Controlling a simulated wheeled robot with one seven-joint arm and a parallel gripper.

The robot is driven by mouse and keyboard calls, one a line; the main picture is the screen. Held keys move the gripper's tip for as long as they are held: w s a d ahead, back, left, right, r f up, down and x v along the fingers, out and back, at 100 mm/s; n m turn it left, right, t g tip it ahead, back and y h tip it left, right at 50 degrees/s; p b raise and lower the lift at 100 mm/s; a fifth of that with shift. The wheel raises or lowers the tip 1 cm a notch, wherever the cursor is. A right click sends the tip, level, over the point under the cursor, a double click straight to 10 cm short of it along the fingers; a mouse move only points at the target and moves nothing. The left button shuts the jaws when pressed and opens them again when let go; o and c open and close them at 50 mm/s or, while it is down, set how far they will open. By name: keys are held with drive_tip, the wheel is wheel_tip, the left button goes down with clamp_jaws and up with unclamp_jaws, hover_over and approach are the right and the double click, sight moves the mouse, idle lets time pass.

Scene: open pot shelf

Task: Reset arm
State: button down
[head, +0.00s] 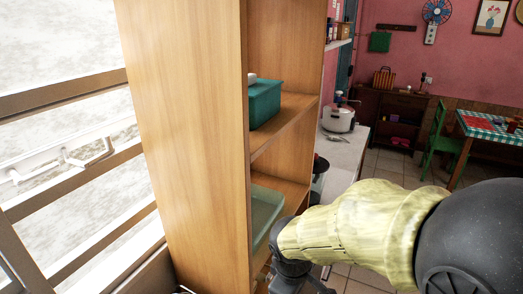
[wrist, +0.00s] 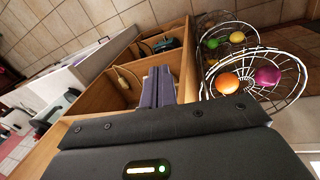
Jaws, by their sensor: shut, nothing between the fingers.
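My arm reaches in from the right in the head view, in front of the lower part of the open wooden shelf (head: 190,120). Its end is at the bottom of that view, where the fingertips are hidden or cut off. In the wrist view my gripper (wrist: 160,72) shows its two dark fingers side by side, shut and empty. They point toward the open shelf (wrist: 178,32).
A teal container (head: 265,103) and a pale green tray (head: 265,212) sit on the shelf boards. A white pot (head: 338,119) stands on a counter behind. Wire baskets (wrist: 262,52) with fruit are right of the fingers. Tiled floor is free farther back.

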drive_tip(key=s+d+f+m+y+b, duration=0.1)
drive_tip(key=d+f+m, duration=0.3)
drive_tip(key=d+m, duration=0.4)
drive_tip(key=m, duration=0.3)
drive_tip(key=shift+s+d+f+t, duration=0.2)
drive_tip(key=shift+f+t, duration=0.1)
